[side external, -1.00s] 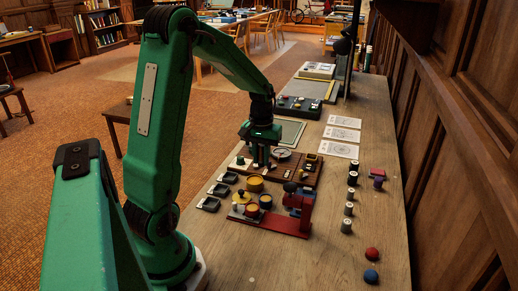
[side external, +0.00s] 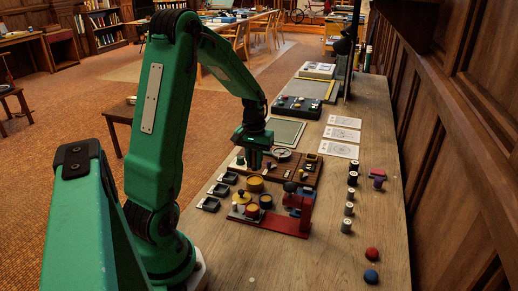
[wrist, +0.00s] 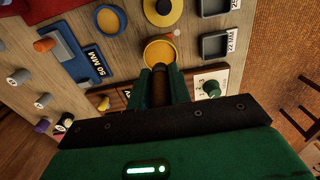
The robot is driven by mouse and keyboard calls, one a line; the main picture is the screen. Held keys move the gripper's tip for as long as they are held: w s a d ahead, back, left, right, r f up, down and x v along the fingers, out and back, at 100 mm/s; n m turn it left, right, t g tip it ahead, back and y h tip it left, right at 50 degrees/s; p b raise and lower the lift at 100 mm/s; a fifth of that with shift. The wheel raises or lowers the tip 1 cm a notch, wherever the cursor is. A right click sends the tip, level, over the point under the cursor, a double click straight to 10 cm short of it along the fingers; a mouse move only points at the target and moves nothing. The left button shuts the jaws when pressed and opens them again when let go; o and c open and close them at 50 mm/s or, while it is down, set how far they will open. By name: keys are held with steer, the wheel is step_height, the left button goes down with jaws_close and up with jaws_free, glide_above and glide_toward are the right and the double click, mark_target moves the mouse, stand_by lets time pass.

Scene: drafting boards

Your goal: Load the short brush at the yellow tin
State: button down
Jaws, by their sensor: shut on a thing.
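My gripper (side external: 254,166) hangs low over the wooden board, close to the yellow tin (side external: 255,184), and points down. In the wrist view my gripper (wrist: 161,80) is shut on a narrow brown thing, apparently the short brush (wrist: 159,88); its lower end is hard to make out. The yellow tin (wrist: 160,50) is round and open, with an orange-yellow inside, just beyond the fingertips. I cannot tell whether the brush touches it.
A yellow disc with a dark knob (wrist: 163,9) lies beyond the tin. Grey trays (wrist: 214,46) stand to its right and a blue 50 MM piece (wrist: 98,50) to its left. A red stand (side external: 299,228) is close by. Spools (side external: 346,226) line the right side.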

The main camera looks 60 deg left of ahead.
mark_target(254, 166)
steer(key=shift+f, duration=1.75)
steer(key=shift+f, duration=0.7)
stand_by(1.5)
steer(key=shift+r, duration=0.15)
steer(key=shift+r, duration=3.45)
steer(key=shift+w, duration=0.1)
steer(key=w+d+r+m, duration=0.2)
steer(key=d+r+m, duration=0.1)
steer(key=d, duration=0.4)
steer(key=w+d+r+m, duration=0.3)
steer(key=d, duration=0.5)
steer(key=w+d+r+m, duration=0.3)
steer(key=d, duration=0.5)
